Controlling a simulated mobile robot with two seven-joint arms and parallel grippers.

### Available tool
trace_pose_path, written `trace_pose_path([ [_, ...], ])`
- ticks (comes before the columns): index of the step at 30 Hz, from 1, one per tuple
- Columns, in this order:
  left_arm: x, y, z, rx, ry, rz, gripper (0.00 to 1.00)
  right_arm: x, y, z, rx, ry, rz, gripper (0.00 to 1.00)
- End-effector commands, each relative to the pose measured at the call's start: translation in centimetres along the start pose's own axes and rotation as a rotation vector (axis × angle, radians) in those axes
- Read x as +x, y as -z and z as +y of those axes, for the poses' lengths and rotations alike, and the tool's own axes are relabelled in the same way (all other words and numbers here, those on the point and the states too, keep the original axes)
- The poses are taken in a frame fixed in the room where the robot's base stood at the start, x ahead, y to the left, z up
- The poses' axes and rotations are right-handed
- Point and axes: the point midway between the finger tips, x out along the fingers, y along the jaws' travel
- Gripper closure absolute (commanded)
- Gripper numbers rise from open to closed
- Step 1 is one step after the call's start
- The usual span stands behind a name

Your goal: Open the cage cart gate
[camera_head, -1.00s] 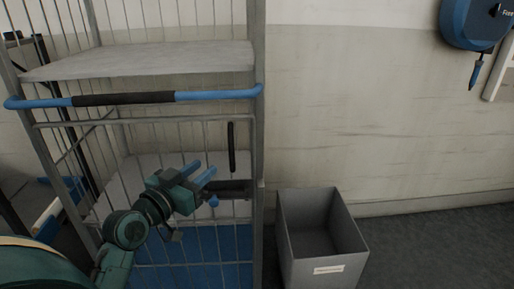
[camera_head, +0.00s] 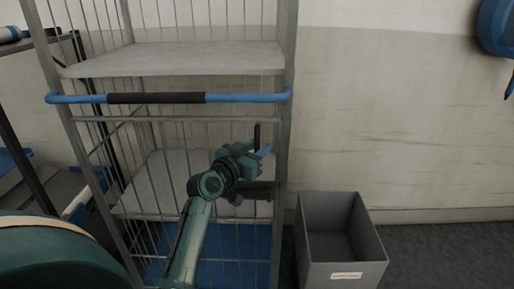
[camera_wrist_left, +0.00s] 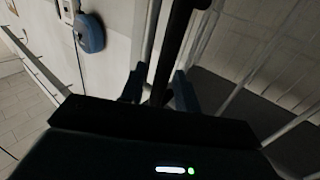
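The cage cart (camera_head: 290,60) has wire mesh sides, and its gate (camera_head: 180,122) fills the lower front and looks closed. A black vertical handle (camera_head: 257,131) sits near the gate's right edge. My left gripper (camera_head: 265,151) is at the lower part of this handle and partly hides it. In the left wrist view the black handle (camera_wrist_left: 180,35) runs down between the two blue fingers of my left gripper (camera_wrist_left: 157,90). The fingers stand apart with some gap beside the handle, so the gripper looks open around it. My right gripper is not in view.
A blue push bar with a black grip (camera_head: 155,98) crosses the cart front above the gate. A grey open bin (camera_head: 345,274) stands on the floor right of the cart. A dark horizontal part (camera_head: 262,189) lies below my gripper. A rack (camera_head: 40,185) stands at left.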

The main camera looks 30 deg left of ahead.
Motion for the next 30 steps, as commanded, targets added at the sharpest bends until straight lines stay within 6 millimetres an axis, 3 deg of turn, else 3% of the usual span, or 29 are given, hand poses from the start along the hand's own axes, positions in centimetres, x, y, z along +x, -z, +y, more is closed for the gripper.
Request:
trace_pose_path([
  [4, -0.01, -0.02, 0.01, 0.0, 0.0, 0.0, 0.68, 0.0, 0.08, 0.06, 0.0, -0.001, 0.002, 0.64],
  [16, -0.04, -0.02, 0.01, -0.001, 0.0, 0.0, 1.0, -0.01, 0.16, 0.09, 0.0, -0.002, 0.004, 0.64],
  [30, -0.07, -0.06, 0.09, -0.001, -0.004, 0.0, 1.0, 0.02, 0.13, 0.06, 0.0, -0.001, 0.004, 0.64],
])
